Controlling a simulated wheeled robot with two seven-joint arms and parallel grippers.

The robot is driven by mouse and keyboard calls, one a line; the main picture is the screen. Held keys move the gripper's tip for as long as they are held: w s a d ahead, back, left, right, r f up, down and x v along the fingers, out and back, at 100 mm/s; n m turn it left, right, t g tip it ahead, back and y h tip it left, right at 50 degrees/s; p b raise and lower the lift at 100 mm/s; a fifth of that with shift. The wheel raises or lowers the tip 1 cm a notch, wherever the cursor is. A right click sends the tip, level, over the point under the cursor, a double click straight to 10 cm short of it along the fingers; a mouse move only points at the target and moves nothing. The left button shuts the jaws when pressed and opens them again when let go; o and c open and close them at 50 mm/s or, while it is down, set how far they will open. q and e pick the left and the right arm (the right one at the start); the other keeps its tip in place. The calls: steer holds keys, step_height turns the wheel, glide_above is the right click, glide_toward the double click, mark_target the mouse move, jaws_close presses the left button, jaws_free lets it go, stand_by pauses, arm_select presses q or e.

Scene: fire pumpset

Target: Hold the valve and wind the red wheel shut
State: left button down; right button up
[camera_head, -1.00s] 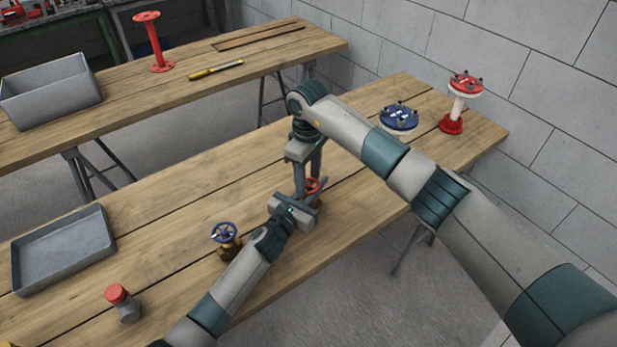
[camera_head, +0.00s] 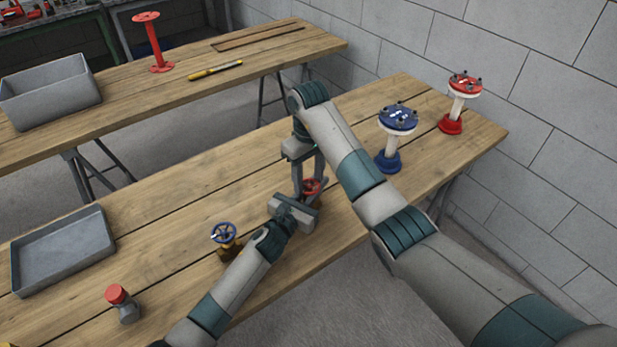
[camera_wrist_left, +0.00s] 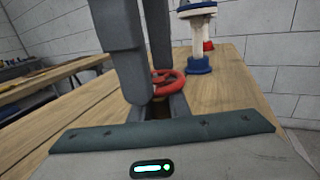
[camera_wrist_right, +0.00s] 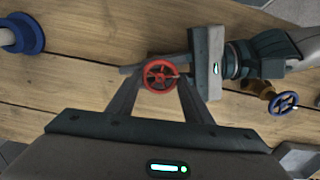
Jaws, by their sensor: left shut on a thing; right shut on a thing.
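The valve with the red wheel (camera_head: 313,186) stands on the near table; its body is mostly hidden by my grippers. My left gripper (camera_head: 316,203) reaches in low and is shut on the valve body. In the left wrist view the red wheel (camera_wrist_left: 172,80) shows just beyond its fingers. My right gripper (camera_head: 309,188) comes down from above, shut on the red wheel with a finger at either side. In the right wrist view the wheel (camera_wrist_right: 160,74) sits between the fingertips, with the left gripper (camera_wrist_right: 135,70) beneath it.
A brass valve with a blue wheel (camera_head: 223,233) stands close to my left arm. A red-capped fitting (camera_head: 122,303) and a grey tray (camera_head: 62,252) are farther left. A blue spool (camera_head: 390,160) and a red spool (camera_head: 451,124) stand at the right end.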

steer(key=shift+w+a+r, duration=0.1)
steer(key=shift+r, duration=0.1)
steer(key=o, duration=1.1)
steer(key=shift+f, duration=0.1)
steer(key=shift+n, duration=0.5)
steer(key=shift+n, duration=0.8)
steer(key=shift+a+n, duration=0.2)
steer(key=shift+n, duration=0.6)
steer(key=shift+d, duration=0.1)
